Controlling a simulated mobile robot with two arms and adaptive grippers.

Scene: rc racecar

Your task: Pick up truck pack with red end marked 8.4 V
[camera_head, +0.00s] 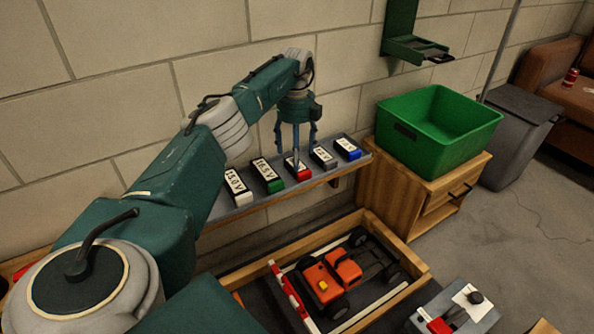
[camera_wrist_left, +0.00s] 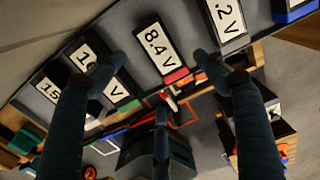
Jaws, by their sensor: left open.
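The truck pack with the red end (camera_head: 303,174) lies on the wall shelf, in the middle of a row of packs. In the left wrist view its label reads 8.4 V (camera_wrist_left: 158,47) and its red end faces the shelf's front edge. My left gripper (camera_head: 297,141) points down over this pack, with its fingers spread around it. In the left wrist view the open fingers (camera_wrist_left: 160,65) stand to either side of the pack, and nothing is held. Whether a finger touches the pack cannot be told. My right gripper is not in view.
Close on the left are a green-ended pack (camera_head: 268,175) and a white-ended pack (camera_head: 238,187). On the right are a grey-ended pack (camera_head: 323,158) and a blue-ended pack (camera_head: 347,149). A green bin (camera_head: 440,128) stands right of the shelf. An orange truck (camera_head: 335,278) sits below.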

